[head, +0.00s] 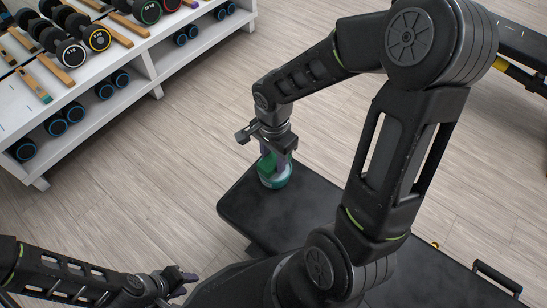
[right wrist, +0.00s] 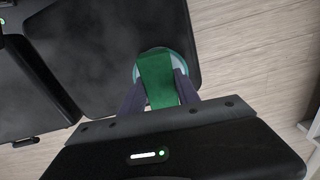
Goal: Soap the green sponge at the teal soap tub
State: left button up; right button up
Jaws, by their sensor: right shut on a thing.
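The green sponge (right wrist: 158,80) is between the purple fingers of my right gripper (right wrist: 160,88), which is shut on it. In the head view the right gripper (head: 275,158) points down at the teal soap tub (head: 276,179), with the sponge (head: 266,160) at the tub's top. The tub stands on the far left corner of a black bench. In the right wrist view the tub's pale rim (right wrist: 139,62) shows around the sponge, which hides most of it. I cannot tell whether the sponge touches the soap. My left gripper (head: 188,280) is at the lower left, away from the bench; its opening is unclear.
The black bench top (head: 310,210) is clear around the tub. A white rack (head: 110,62) with several dumbbells and wooden strips stands at the upper left. Open wooden floor (head: 190,140) lies between rack and bench. Another dark bench (head: 524,42) is at the upper right.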

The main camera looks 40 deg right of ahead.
aim_at(273, 158)
jog(key=shift+f+b, duration=0.6)
jog(key=shift+b, duration=0.1)
dwell(2.0)
jog(key=shift+r, duration=0.15)
jog(key=shift+r+p, duration=2.65)
jog(key=shift+r, duration=0.8)
